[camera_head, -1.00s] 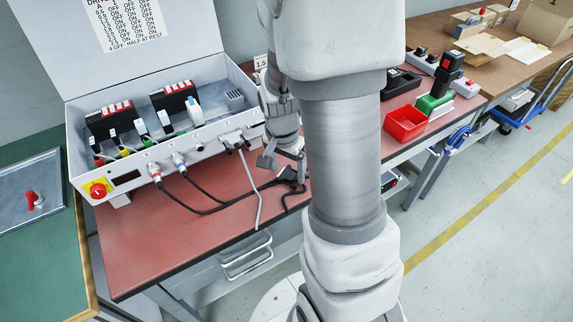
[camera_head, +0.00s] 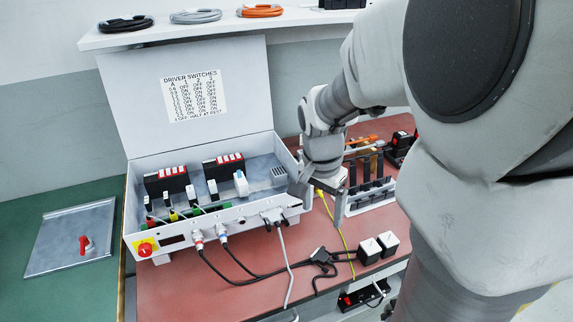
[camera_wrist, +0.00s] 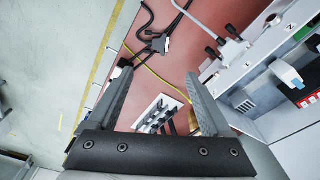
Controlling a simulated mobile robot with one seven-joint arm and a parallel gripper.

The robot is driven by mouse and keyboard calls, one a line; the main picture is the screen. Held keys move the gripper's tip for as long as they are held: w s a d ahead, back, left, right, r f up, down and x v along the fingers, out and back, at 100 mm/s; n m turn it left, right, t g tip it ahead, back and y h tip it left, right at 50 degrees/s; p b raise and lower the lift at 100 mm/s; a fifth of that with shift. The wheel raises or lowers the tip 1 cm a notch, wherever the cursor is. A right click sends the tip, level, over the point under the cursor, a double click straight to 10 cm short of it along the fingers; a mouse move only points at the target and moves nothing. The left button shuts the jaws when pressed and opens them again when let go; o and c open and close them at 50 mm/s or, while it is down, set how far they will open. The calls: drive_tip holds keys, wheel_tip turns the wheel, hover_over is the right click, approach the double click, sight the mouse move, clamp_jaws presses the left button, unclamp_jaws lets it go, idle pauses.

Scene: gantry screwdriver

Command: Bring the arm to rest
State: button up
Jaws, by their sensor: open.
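My gripper (camera_head: 318,204) is above the red bench, beside the right front corner of the open grey control box (camera_head: 160,245). Its two fingers are spread apart.
Black cables with a dark connector (camera_head: 322,256), a yellow cable (camera_head: 340,235) and two white-topped blocks (camera_head: 370,248) lie on the bench (camera_head: 190,290). A rack (camera_head: 372,190) stands right of my gripper. A shelf (camera_head: 225,32) with coiled cables runs above.

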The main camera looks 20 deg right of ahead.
drive_tip(key=s+a+r+n+t+p, duration=0.1)
drive_tip(key=s+a+r+n+p, duration=0.2)
drive_tip(key=r, duration=0.4)
drive_tip(key=s+a+r+n+t+p, duration=0.2)
drive_tip(key=s+a+r+n+p, duration=0.1)
drive_tip(key=r, duration=0.4)
drive_tip(key=s+a+r+n+t+y+p, duration=0.1)
drive_tip(key=s+a+r+n+p, duration=0.2)
drive_tip(key=r, duration=0.5)
drive_tip(key=s+n+p, duration=0.1)
drive_tip(key=n+p, duration=0.1)
drive_tip(key=n, duration=0.1)
drive_tip(key=shift+s+a+t, duration=0.25)
drive_tip(key=shift+s+t, duration=0.1)
drive_tip(key=shift+t, duration=0.05)
